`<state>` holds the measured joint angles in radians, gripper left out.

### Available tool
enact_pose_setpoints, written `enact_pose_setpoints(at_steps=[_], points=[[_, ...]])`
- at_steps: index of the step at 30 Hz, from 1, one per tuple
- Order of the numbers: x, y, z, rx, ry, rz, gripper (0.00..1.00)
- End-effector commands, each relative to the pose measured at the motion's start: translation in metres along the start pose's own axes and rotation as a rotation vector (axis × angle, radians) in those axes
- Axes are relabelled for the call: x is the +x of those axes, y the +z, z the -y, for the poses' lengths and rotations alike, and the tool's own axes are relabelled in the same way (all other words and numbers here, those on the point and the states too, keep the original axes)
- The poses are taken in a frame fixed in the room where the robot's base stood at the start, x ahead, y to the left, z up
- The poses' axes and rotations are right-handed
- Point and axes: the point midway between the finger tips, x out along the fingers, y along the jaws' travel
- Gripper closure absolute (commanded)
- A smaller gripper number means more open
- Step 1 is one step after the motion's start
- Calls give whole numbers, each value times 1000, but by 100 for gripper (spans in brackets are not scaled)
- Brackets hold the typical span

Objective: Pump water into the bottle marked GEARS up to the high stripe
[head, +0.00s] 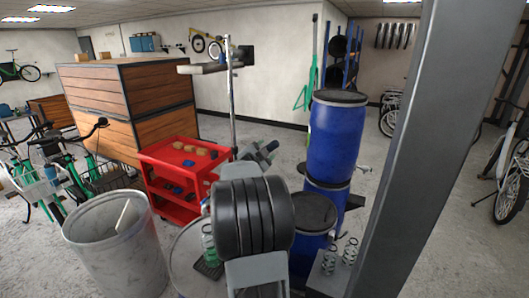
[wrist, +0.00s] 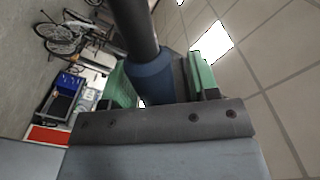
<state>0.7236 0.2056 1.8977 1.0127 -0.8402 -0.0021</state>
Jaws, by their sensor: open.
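My gripper (head: 265,150) shows small in the head view, stretched out past the red trolley's right side. In the wrist view its two green fingers (wrist: 160,85) stand apart. A dark rod with a blue collar (wrist: 150,78) shows between them; I cannot tell what it is or whether the fingers touch it. I cannot make out a bottle marked GEARS, any stripe, or a water pump in either view. Black ribbed rounds (head: 252,217) in the front middle hide part of the area behind them.
A red trolley (head: 168,151) carries small brown and blue items. A pale bin (head: 118,250) stands front left. Blue drums (head: 335,140) and a grey pillar (head: 415,150) stand right. Springs (head: 349,252) lie near the pillar. Bikes stand at both sides; the back floor is partly clear.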

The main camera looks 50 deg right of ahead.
Motion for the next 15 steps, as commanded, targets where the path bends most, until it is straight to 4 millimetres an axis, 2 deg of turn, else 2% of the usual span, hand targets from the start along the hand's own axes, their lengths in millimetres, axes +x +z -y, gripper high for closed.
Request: enact_pose_setpoints(at_steps=[4, 7, 15], points=[[-3, 1, -1, 0, 0, 1, 45], [-14, 1, 0, 1, -2, 0, 45], [-67, 2, -1, 3, -4, 2, 45]])
